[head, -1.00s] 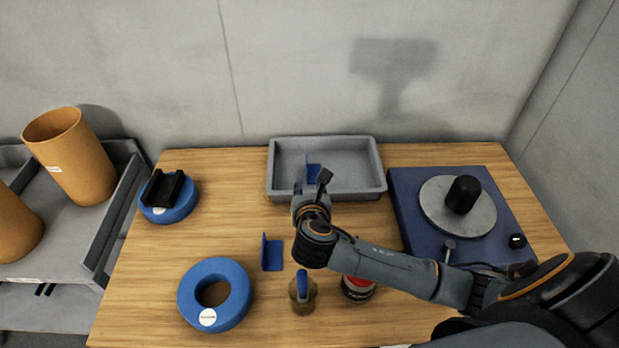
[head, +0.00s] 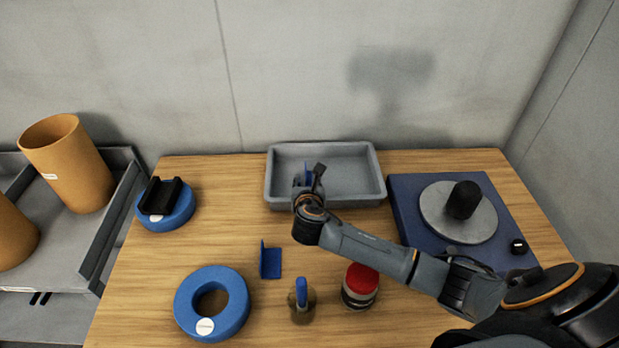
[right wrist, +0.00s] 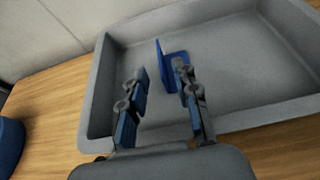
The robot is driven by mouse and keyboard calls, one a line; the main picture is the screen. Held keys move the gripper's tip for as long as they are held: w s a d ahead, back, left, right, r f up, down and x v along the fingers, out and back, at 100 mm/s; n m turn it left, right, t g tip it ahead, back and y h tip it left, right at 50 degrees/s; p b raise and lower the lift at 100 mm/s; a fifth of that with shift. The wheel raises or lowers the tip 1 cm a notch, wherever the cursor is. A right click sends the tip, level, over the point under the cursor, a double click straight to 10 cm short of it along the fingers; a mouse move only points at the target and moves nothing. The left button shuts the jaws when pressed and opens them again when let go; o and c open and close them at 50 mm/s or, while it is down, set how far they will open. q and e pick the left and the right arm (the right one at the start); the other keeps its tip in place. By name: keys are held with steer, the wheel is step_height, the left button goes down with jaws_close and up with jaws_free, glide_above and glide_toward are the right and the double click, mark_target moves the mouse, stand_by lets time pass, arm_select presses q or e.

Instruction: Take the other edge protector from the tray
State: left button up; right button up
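A grey tray (head: 352,187) stands at the back of the wooden table. A blue L-shaped edge protector (right wrist: 175,72) lies in it, one flange upright; the head view shows only part of it behind my gripper. My right gripper (head: 308,178) is over the tray's front left part. In the right wrist view its two fingers (right wrist: 163,80) are apart, with the protector just beyond the tips, close to the right finger. I cannot tell whether they touch. Another blue edge protector (head: 270,262) stands on the table in front of the tray. My left gripper is not in view.
A blue base with a grey turntable (head: 483,222) is to the right. A blue tape ring (head: 237,303), a blue-topped bottle (head: 301,303) and a red-lidded jar (head: 360,287) stand in front. A black holder on a blue disc (head: 165,204) is at left.

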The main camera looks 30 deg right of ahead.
steer(key=shift+x, duration=1.95)
steer(key=shift+a, duration=0.1)
jaws_close()
